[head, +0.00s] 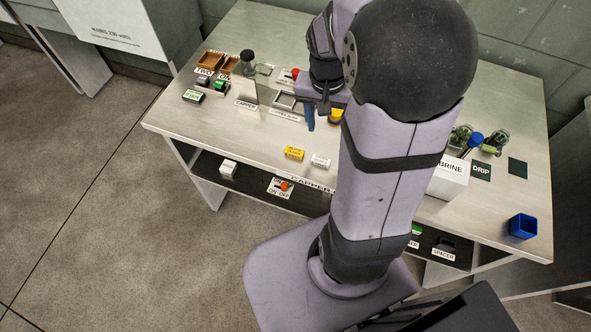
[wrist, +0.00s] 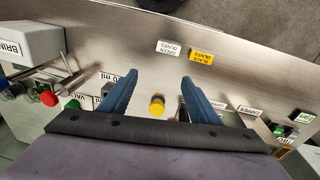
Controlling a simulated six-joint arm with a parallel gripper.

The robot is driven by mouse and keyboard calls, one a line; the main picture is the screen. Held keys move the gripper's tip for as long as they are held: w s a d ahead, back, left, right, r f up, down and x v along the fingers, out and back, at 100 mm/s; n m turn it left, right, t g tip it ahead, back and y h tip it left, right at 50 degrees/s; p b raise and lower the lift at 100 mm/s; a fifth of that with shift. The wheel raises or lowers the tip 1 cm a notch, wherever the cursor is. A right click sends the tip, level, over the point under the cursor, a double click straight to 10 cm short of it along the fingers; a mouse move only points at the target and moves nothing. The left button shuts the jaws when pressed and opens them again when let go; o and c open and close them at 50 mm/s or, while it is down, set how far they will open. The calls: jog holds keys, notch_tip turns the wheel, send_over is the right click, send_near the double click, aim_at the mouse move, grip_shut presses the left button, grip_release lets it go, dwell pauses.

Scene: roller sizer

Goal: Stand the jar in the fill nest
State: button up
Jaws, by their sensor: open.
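My gripper (wrist: 160,76) is open and empty. Its two blue fingers are spread above the steel table, with bare metal between the tips. In the head view my gripper (head: 309,118) hangs over the middle of the table, partly hidden by my arm. Green-filled glass jars (head: 461,135) stand at the right, near the BRINE box. I cannot tell which jar the task means. I cannot make out the fill nest for certain; my arm hides part of the table.
A white BRINE box (head: 449,179) stands on the right, a blue open box (head: 522,226) at the right corner. Yellow (head: 294,153) and white (head: 320,161) labels lie near the front edge. A yellow knob (wrist: 157,106) sits below the fingertips in the wrist view.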

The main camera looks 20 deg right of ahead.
jog(key=s+a+f+n, duration=0.1)
jog(key=s+a+n, duration=0.2)
jog(key=a, duration=0.3)
jog(key=s+a+f+n+y, duration=0.1)
jog(key=s+a+n, duration=0.3)
jog(key=a+n, duration=0.1)
jog(key=shift+s+a, duration=0.3)
jog(key=shift+a, duration=0.3)
jog(key=shift+f, duration=0.1)
jog(key=shift+r+p, duration=0.9)
